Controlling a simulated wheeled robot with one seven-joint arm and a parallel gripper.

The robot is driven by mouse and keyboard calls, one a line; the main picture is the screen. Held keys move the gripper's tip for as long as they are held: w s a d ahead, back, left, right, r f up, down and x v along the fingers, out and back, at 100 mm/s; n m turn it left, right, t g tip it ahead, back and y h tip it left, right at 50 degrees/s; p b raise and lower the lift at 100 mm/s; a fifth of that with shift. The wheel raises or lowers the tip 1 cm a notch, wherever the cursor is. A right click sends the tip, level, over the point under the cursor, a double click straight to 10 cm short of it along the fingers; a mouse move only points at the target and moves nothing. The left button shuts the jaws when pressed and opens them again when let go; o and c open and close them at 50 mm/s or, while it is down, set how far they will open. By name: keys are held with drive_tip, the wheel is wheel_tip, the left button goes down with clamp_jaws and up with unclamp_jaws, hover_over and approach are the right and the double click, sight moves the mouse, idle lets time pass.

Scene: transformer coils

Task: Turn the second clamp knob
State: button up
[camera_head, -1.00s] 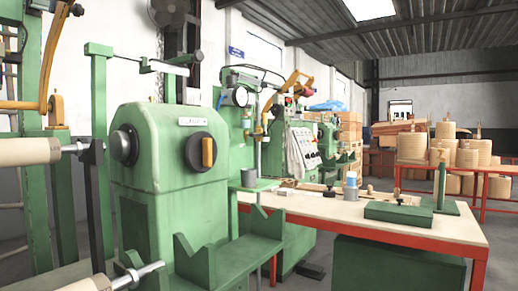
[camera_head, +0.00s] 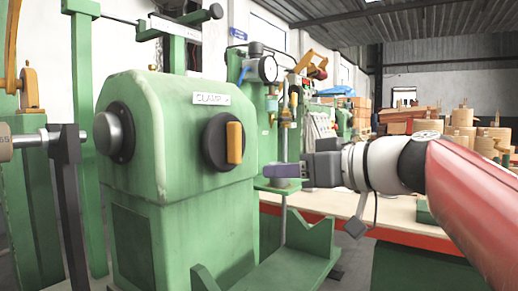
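The clamp knob is a round black dial (camera_head: 213,142) with an upright orange grip bar (camera_head: 235,142). It sits on the front face of the green machine housing (camera_head: 175,185), under a white label (camera_head: 211,98) that seems to read "CLAMP" and a blurred character. My gripper (camera_head: 272,171) reaches in from the right, its purplish fingers pointing left. It is to the right of the knob, a little lower than the bar, and looks apart from it. The fingers are seen nearly edge-on, so their opening is hidden. Nothing shows held in them.
A grey round hub (camera_head: 108,133) is on the housing's left side, near a dark upright post (camera_head: 70,200). A small green shelf (camera_head: 272,187) lies just under my fingers. Green V-shaped brackets (camera_head: 305,240) stand below. A red-edged workbench (camera_head: 395,237) is behind my arm.

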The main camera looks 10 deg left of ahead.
drive_tip(key=n+y, duration=0.2)
approach(240, 137)
drive_tip(key=x, duration=0.2)
drive_tip(key=shift+g, duration=0.3)
drive_tip(key=p+x, duration=0.2)
drive_tip(key=x, duration=0.5)
drive_tip(key=shift+d, duration=0.1)
clamp_jaws()
